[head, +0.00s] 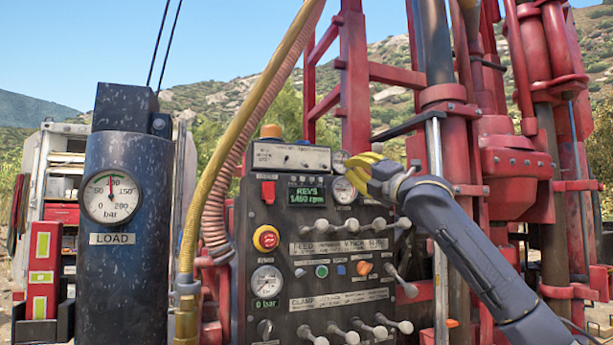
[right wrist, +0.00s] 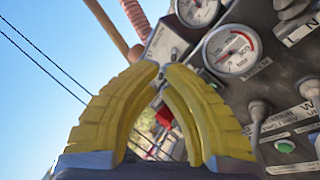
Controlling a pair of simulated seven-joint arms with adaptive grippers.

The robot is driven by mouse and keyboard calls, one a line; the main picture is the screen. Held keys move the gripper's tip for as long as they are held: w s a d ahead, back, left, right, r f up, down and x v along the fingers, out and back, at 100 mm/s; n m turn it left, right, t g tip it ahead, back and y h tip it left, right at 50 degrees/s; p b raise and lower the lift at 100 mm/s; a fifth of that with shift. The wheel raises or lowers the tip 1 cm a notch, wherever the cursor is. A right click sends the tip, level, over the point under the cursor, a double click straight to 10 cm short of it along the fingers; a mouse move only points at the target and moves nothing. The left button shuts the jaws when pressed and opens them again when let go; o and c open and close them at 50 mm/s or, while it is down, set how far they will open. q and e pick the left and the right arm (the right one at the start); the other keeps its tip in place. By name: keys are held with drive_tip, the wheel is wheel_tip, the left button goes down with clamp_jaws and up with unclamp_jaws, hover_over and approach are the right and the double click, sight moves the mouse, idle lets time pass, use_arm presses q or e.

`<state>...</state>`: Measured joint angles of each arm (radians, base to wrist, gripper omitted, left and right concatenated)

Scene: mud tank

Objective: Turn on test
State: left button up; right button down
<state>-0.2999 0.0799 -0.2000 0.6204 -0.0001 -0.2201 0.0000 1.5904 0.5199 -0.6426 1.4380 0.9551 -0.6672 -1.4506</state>
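A black control panel (head: 320,215) stands in the middle of the head view. On its top sits a pale switch box (head: 290,157) with small toggles and lettering too small to read; no "test" label is legible. The pale box also shows in the right wrist view (right wrist: 166,45), just beyond my fingertips, with a small toggle on it. My right gripper (head: 361,168), with yellow fingers, is in front of the panel's upper right corner. In the right wrist view its fingertips (right wrist: 161,70) meet, with nothing clearly held. My left gripper is out of view.
The panel carries a red guarded switch (head: 268,192), a red-yellow stop button (head: 266,238), gauges, a green display (head: 306,196) and several levers. A yellow hose (head: 215,165) runs along its left. A load cylinder (head: 125,240) reading near mid-scale stands farther left. Red rig pipes rise behind my arm.

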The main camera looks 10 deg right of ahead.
sight(306, 165)
drive_tip(key=a+f+n+g+h, duration=0.2)
drive_tip(key=a+f+n, duration=0.15)
drive_tip(key=a, duration=0.55)
drive_tip(key=x, duration=0.9)
drive_tip(key=shift+s+a+r+n, duration=0.2)
drive_tip(key=shift+a+r+n, duration=0.15)
drive_tip(key=shift+s+d+r, duration=0.25)
drive_tip(key=shift+s+r, duration=0.4)
drive_tip(key=shift+r, duration=0.2)
idle(0.8)
drive_tip(key=shift+s+r, duration=0.1)
drive_tip(key=shift+r, duration=0.05)
drive_tip(key=shift+s+r, duration=0.1)
drive_tip(key=shift+r, duration=0.6)
idle(0.6)
